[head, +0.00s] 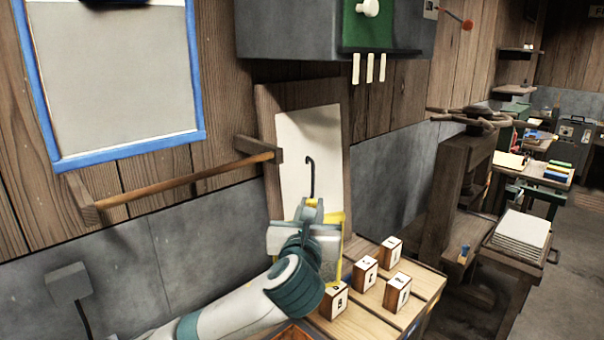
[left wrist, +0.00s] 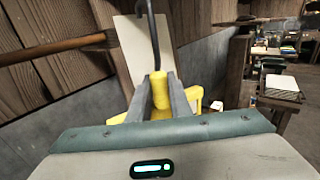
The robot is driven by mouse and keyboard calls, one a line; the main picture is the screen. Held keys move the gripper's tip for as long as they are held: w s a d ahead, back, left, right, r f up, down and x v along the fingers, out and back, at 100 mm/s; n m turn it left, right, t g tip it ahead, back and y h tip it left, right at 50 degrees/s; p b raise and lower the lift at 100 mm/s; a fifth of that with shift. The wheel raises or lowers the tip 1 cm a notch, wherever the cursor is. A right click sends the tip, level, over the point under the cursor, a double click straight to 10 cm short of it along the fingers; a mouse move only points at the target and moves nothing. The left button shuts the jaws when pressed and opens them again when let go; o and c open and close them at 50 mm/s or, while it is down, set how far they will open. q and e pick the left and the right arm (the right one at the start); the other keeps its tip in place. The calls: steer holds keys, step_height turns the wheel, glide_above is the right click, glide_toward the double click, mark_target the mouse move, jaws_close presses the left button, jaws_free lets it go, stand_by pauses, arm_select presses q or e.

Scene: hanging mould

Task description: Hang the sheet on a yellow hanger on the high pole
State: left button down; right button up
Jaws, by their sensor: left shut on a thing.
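My left gripper (head: 312,208) is shut on the yellow hanger (head: 340,262) at its neck, just below the black hook (head: 310,178). The left wrist view shows the fingers (left wrist: 160,92) on either side of the hanger's yellow neck (left wrist: 159,90), with the hook rising above. My gripper and arm hide much of the hanger. A wooden pole (head: 185,182) runs along the wall on brackets, left of and apart from the hook. A pale sheet-like panel (head: 308,140) stands behind the hook; I cannot tell whether it is the task's sheet. My right gripper is not in view.
Several numbered wooden blocks (head: 364,275) stand on a slatted wooden top (head: 415,307) right of my gripper. A grey cabinet (head: 290,30) hangs above the panel. A blue-framed board (head: 115,75) is on the wall above the pole. Open space shows in front of the pole.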

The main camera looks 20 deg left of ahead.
arm_select(q)
steer(key=s+d+f+m+h, duration=0.3)
steer(key=s+d+f+h, duration=0.1)
steer(key=s+f+h, duration=0.1)
steer(key=shift+s+d+f+t, duration=0.15)
steer(key=shift+s+d+t, duration=0.05)
steer(key=shift+t, duration=0.1)
